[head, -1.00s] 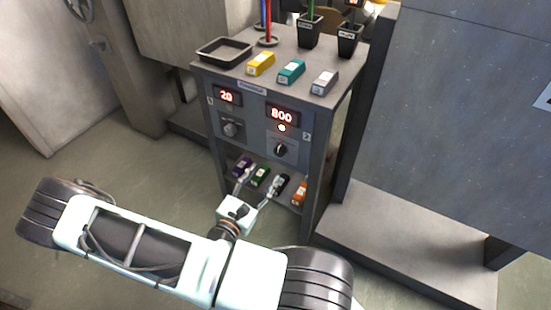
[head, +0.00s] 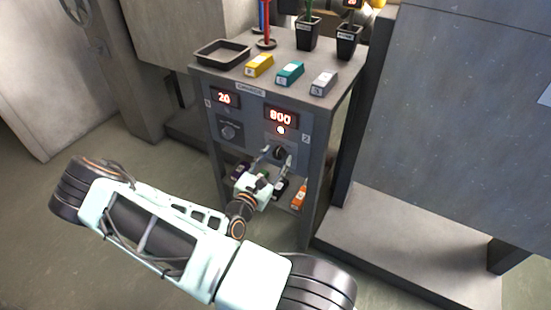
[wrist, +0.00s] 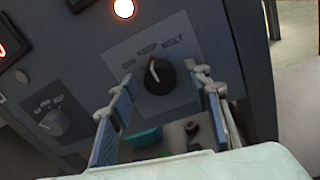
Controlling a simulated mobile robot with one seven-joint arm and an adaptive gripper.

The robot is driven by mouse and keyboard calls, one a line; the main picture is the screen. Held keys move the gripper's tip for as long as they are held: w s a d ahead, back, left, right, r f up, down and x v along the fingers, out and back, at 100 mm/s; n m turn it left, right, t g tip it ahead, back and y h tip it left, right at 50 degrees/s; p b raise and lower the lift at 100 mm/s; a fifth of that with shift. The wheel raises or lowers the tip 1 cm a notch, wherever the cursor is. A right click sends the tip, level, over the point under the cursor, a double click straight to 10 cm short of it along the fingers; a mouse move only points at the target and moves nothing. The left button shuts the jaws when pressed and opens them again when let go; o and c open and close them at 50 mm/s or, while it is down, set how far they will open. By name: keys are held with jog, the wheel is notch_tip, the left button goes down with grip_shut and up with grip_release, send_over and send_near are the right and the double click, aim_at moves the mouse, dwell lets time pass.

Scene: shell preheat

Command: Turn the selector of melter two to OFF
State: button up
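The selector of melter two (head: 282,153) is a black round knob on the right panel of the grey cabinet, under the display reading 800 and a lit lamp. In the wrist view the knob (wrist: 159,76) has a pale pointer directed up, near the middle label of OFF, KEEP and MELT. My gripper (head: 272,156) is open in front of it. In the wrist view the fingers (wrist: 163,88) stand left and right of the knob, with visible space on both sides. I cannot tell how far the fingertips are from the panel.
Melter one's selector (head: 229,131) is on the left panel under a display reading 20 (head: 225,98). A lower shelf holds several coloured blocks, including an orange one (head: 299,197). The cabinet top carries a black tray (head: 222,53), coloured blocks and dark pots.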

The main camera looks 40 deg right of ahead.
jog(key=c, duration=1)
jog(key=shift+r+n+p, duration=0.1)
jog(key=shift+n+p, duration=0.2)
jog(key=shift+p, duration=0.2)
jog(key=shift+n+p, duration=0.3)
jog(key=shift+p, duration=0.05)
jog(key=n+p, duration=0.2)
jog(key=p, duration=0.1)
jog(key=shift+r+n, duration=0.15)
jog(key=shift+n, duration=0.25)
jog(key=n+p, duration=0.1)
jog(key=n, duration=0.1)
jog(key=n+p, duration=0.2)
jog(key=shift+w+f+n, duration=0.1)
jog(key=shift+f+n, duration=0.1)
jog(key=shift+n, duration=0.1)
jog(key=o, duration=1.1)
